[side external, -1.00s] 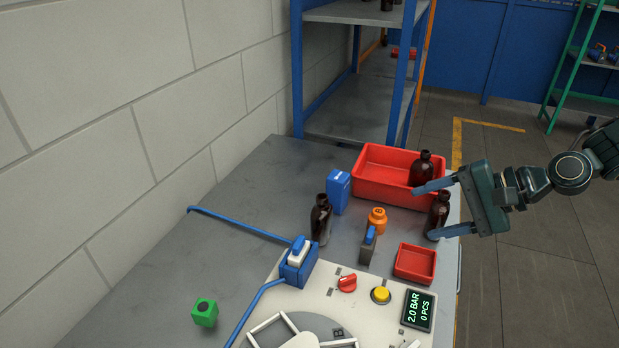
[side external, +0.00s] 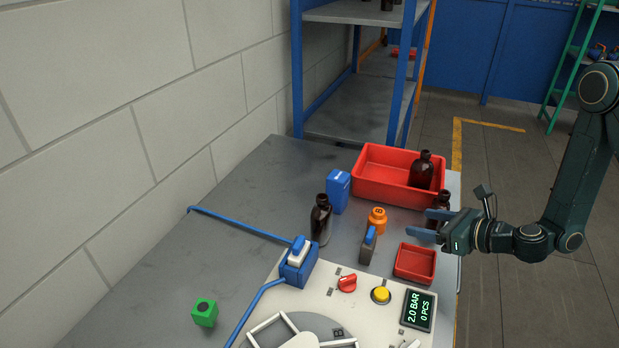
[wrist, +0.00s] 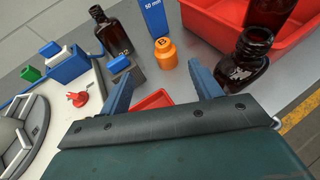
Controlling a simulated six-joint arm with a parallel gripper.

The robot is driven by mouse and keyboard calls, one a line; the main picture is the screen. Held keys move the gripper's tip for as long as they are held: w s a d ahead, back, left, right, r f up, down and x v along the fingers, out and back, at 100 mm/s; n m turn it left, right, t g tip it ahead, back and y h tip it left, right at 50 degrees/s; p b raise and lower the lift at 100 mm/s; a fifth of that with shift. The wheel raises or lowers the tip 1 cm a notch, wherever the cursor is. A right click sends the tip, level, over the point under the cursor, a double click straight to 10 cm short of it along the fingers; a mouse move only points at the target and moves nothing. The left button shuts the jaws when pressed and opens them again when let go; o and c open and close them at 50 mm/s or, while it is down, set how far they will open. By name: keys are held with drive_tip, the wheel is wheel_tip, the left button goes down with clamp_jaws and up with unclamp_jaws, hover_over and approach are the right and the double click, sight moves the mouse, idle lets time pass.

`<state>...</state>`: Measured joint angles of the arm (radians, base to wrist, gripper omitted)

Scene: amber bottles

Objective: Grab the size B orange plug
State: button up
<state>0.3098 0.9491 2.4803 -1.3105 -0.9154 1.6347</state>
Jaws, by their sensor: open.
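The orange plug (side external: 377,220), marked B in the wrist view (wrist: 165,52), stands upright on the grey table between the red crate and the small red tray. My gripper (side external: 430,225) is open and empty to the right of the plug, with its blue fingers pointing left towards it. In the wrist view the fingers (wrist: 165,82) are spread apart, and the plug lies beyond their tips, roughly between them. Nothing is between the jaws. An amber bottle (side external: 441,203) stands close behind the gripper and is partly hidden by it.
A red crate (side external: 365,180) holds an amber bottle (side external: 421,172). Another amber bottle (side external: 320,222) and a blue box (side external: 339,190) stand left of the plug. A grey block with a blue top (side external: 368,245) is just in front. A small red tray (side external: 415,262) lies front right.

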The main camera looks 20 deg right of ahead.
sight(384, 215)
drive_tip(key=shift+d+f+m, duration=0.3)
drive_tip(key=shift+f+m, duration=0.05)
drive_tip(key=shift+m, duration=0.05)
drive_tip(key=shift+w+a, duration=0.1)
drive_tip(key=shift+x, duration=4.15)
drive_tip(key=shift+w+f, duration=0.1)
drive_tip(key=shift+w, duration=0.05)
drive_tip(key=shift+x, duration=2.5)
drive_tip(key=c, duration=1.1)
